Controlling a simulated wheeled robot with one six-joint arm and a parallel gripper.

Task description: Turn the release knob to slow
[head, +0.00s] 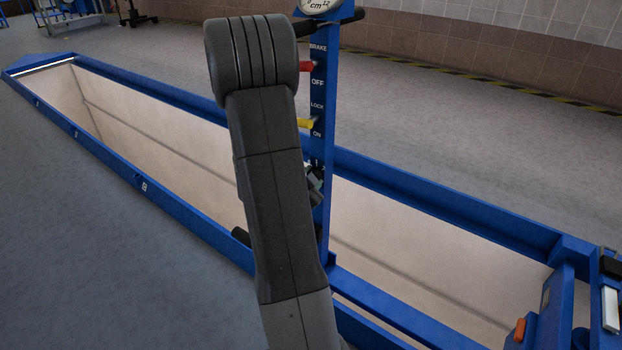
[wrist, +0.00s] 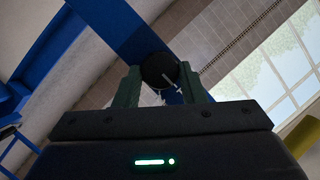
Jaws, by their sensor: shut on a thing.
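The release knob (wrist: 157,69) is a round black knob on the blue post, seen in the wrist view with a thin white mark on its face pointing to the lower right of the picture. My gripper (wrist: 162,77) has its two dark green fingers on either side of the knob, shut on it. In the head view my arm covers most of the gripper, and only a small part shows beside the blue post (head: 322,205). The knob and its slow label cannot be made out there.
A red lever (head: 307,67) by BRAKE and OFF and a yellow lever (head: 306,123) by LOCK and ON stick out from the post. A gauge (head: 319,5) tops it. A long blue-framed pit (head: 420,255) runs below. Grey floor is clear at left.

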